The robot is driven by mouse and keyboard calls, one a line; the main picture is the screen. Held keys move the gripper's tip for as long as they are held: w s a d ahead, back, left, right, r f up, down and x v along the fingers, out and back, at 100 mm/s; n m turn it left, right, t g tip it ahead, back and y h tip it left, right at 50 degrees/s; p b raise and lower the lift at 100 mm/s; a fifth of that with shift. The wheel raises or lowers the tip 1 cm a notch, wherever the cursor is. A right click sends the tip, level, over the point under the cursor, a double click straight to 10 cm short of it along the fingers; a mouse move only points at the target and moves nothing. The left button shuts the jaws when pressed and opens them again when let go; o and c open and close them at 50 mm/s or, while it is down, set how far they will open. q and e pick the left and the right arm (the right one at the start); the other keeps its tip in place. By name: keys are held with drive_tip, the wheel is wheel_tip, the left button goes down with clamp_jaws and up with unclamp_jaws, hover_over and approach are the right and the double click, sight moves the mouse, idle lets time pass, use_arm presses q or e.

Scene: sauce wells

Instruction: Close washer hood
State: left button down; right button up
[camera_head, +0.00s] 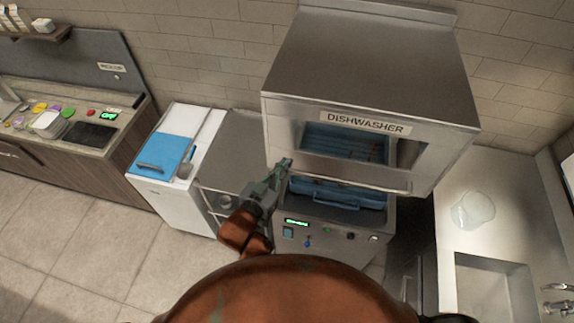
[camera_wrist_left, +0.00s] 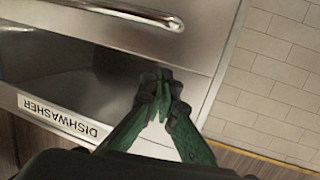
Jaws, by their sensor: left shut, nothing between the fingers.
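The dishwasher hood (camera_head: 370,75) is a large steel box with a "DISHWASHER" label and a window in its front. It is raised, with a gap between its lower edge and the washer base (camera_head: 340,225). A bar handle (camera_head: 350,186) runs along the hood's lower front edge and also shows in the wrist view (camera_wrist_left: 125,14). A blue rack (camera_head: 335,194) sits in the gap. My left gripper (camera_head: 284,165) is shut and empty, at the left end of the hood's lower front. In the wrist view its green fingers (camera_wrist_left: 165,100) are together in front of the hood face, apart from the handle.
A steel side table (camera_head: 240,140) and a white unit with a blue lid (camera_head: 165,150) stand to the left. At right is a counter with a sink (camera_head: 490,290) and a clear round container (camera_head: 472,210). Open tiled floor lies at lower left.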

sight(295, 150)
use_arm(q)
drive_tip(key=p+x, duration=0.1)
drive_tip(key=x, duration=0.2)
drive_tip(key=shift+w+d+r, duration=0.1)
drive_tip(key=shift+w+d, duration=0.1)
drive_tip(key=shift+w, duration=0.1)
drive_tip(key=f, duration=0.1)
drive_tip(key=f+p, duration=0.1)
drive_tip(key=f, duration=0.1)
drive_tip(key=shift+s+a, duration=0.25)
drive_tip(key=shift+s, duration=0.1)
drive_tip(key=shift+s+a+f, duration=0.2)
drive_tip(key=shift+s+f, duration=0.1)
drive_tip(key=shift+f, duration=0.05)
drive_tip(key=shift+w+d+f, duration=0.1)
drive_tip(key=shift+f, duration=0.05)
